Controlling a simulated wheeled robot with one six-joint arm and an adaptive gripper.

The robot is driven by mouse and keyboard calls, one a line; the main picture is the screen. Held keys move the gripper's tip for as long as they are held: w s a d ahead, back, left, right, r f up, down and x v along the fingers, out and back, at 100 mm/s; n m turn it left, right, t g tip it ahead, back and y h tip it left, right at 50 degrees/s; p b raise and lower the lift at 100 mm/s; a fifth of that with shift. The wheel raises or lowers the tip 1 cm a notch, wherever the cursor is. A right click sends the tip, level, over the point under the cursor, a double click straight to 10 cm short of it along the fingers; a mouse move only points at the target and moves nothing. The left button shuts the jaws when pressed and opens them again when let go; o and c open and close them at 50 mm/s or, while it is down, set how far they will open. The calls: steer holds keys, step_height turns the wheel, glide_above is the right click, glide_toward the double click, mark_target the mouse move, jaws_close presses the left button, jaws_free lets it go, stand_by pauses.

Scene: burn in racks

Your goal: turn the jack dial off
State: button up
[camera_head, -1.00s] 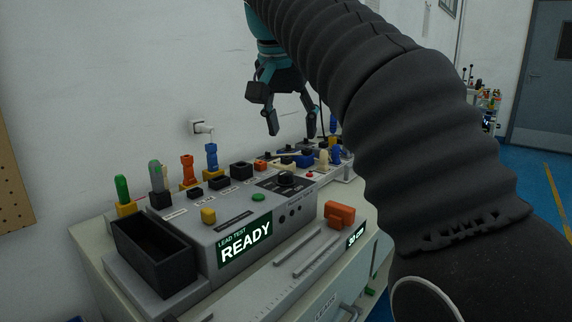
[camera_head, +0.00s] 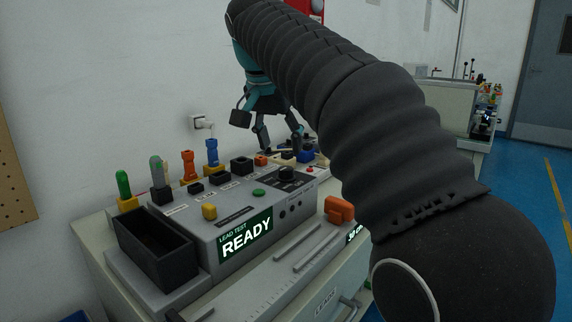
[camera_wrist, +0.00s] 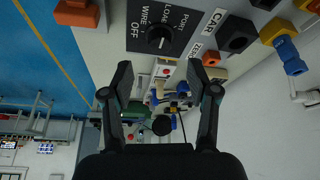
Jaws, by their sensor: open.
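The jack dial is a black round knob (camera_wrist: 157,38) on a dark panel, at the top middle of the wrist view. Labels OFF, WIRE, PORT and LOAD stand around it. I cannot tell surely which label its mark points to. In the head view the dial (camera_head: 286,174) sits on top of the grey lead test box (camera_head: 205,240), whose screen reads READY. My gripper (camera_head: 280,145) is open and empty, above and behind the dial. In the wrist view its two fingertips (camera_wrist: 160,72) are spread apart, just below the knob in the picture and not touching it.
Coloured plugs, such as an orange one (camera_head: 189,165) and a blue one (camera_head: 212,153), stand along the box's back. A black bin (camera_head: 155,248) is at the left, an orange block (camera_head: 339,210) in front. More benches stand behind my arm.

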mark_target(286, 168)
steer(key=x, duration=0.6)
steer(key=shift+f, duration=0.25)
jaws_close()
